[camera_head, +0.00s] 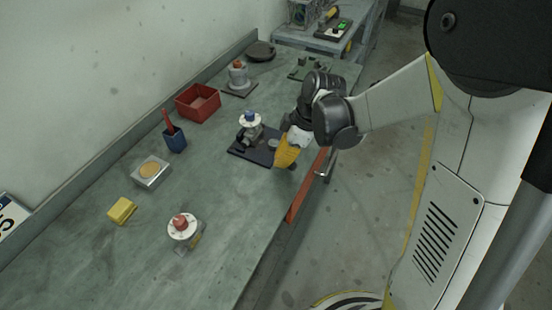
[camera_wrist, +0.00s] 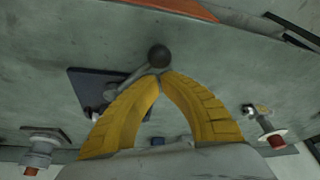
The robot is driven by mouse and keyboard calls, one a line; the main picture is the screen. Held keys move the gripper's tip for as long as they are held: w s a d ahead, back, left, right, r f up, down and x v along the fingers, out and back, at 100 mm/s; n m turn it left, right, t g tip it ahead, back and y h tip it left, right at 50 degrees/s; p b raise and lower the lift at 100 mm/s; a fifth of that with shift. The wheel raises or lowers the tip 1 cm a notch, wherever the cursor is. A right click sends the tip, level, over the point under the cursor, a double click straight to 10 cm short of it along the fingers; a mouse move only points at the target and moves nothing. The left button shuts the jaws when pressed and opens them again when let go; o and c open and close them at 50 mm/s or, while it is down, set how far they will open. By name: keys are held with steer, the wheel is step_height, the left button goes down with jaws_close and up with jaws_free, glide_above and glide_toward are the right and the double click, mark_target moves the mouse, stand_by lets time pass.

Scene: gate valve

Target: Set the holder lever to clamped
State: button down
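The holder is a dark plate (camera_head: 240,154) on the bench, with a valve (camera_head: 251,131) with a white disc and blue cap standing on it. In the wrist view the plate (camera_wrist: 84,84) is partly behind my fingers. The holder lever (camera_wrist: 128,78) is a grey rod ending in a black ball knob (camera_wrist: 159,56). My gripper (camera_head: 283,164) is low at the plate's right edge and hides the lever in the head view. In the wrist view its yellow fingertips (camera_wrist: 161,75) are together, right beside the knob. I cannot tell whether they touch the lever.
A red-capped valve (camera_head: 183,228) stands in front and another (camera_head: 238,78) behind. A red bin (camera_head: 198,102), blue cup (camera_head: 175,139), metal tray (camera_head: 150,173) and yellow block (camera_head: 122,211) line the bench's left side. An orange-red drawer front (camera_head: 300,198) lies below the bench edge.

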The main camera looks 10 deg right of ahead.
steer(key=shift+d, duration=0.8)
